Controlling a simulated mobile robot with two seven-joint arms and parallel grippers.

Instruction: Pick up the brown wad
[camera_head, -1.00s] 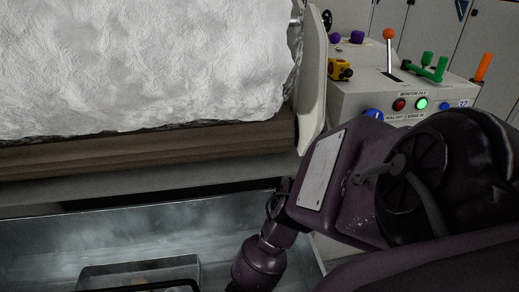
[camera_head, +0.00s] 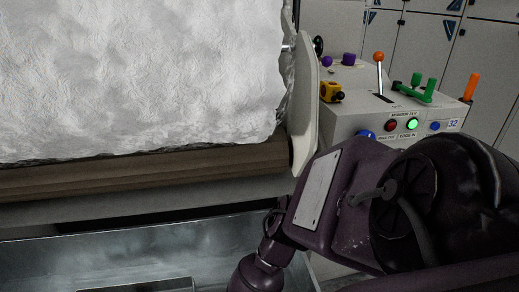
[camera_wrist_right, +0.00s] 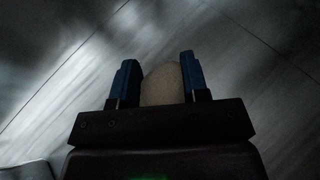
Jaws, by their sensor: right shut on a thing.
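In the right wrist view, my right gripper (camera_wrist_right: 160,80) has its two blue fingers closed against the sides of a rounded, dull brown wad (camera_wrist_right: 162,86). A dark grey, streaked surface lies behind the wad; whether the wad touches it I cannot tell. In the head view only my right arm shows, reaching down at the lower right; its fingers and the wad are out of the picture. My left gripper is in neither view.
A metal trough (camera_head: 160,250) runs along the bottom, with the rim of a smaller tray (camera_head: 140,286) in it. Above are a brown beam (camera_head: 150,172) and a large white fibre mass (camera_head: 140,75). A control box (camera_head: 350,112) with coloured levers stands at the right.

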